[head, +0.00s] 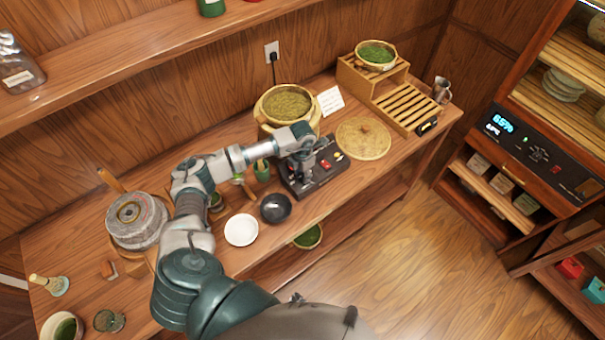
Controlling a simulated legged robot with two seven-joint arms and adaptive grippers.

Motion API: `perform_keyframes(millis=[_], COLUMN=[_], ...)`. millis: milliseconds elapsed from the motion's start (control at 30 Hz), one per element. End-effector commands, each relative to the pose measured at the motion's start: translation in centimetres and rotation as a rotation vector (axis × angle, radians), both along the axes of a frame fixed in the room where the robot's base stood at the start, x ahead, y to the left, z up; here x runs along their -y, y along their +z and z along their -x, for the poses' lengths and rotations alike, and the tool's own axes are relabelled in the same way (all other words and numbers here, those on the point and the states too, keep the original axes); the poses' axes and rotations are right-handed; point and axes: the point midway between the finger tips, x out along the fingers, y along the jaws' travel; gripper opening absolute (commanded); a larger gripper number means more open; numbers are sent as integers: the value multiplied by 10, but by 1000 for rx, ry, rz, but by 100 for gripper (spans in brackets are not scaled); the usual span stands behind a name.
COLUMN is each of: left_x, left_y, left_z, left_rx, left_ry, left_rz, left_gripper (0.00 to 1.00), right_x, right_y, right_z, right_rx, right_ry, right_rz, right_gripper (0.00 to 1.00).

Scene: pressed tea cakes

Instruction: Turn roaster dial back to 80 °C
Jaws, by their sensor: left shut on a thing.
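The roaster stands on the wooden counter, with a dark control base (325,176) at its front and a round golden pan (287,103) of green-brown leaves behind. Red and light controls show on the right part of the base. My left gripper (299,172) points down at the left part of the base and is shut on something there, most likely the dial. The gripper hides the dial, so its setting cannot be read. My right gripper is not in view.
A black bowl (276,208) and a white dish (241,230) sit close in front of the base. A round woven mat (363,139) lies to its right, near a slatted wooden tray (406,107). A stone mill (136,220) stands at left.

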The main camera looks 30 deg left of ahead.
Motion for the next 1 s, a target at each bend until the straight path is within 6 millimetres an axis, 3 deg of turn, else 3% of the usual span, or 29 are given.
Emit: perform_keyframes(millis=[100,133,233,633,1000], left_x=[-2,-2,-1,-1,-1], left_y=[2,2,1,9,85], left_z=[-2,-2,-2,-1,-3], left_rx=[6,6,6,4,7], left_ry=[3,3,3,0,0], left_rz=[-2,-2,-1,0,1], left_gripper=[2,39,62,62,62], right_x=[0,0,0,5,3], right_y=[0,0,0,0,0], right_z=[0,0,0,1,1], right_rx=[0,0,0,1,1], right_ry=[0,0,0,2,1], right_rz=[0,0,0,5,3], right_gripper=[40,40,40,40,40])
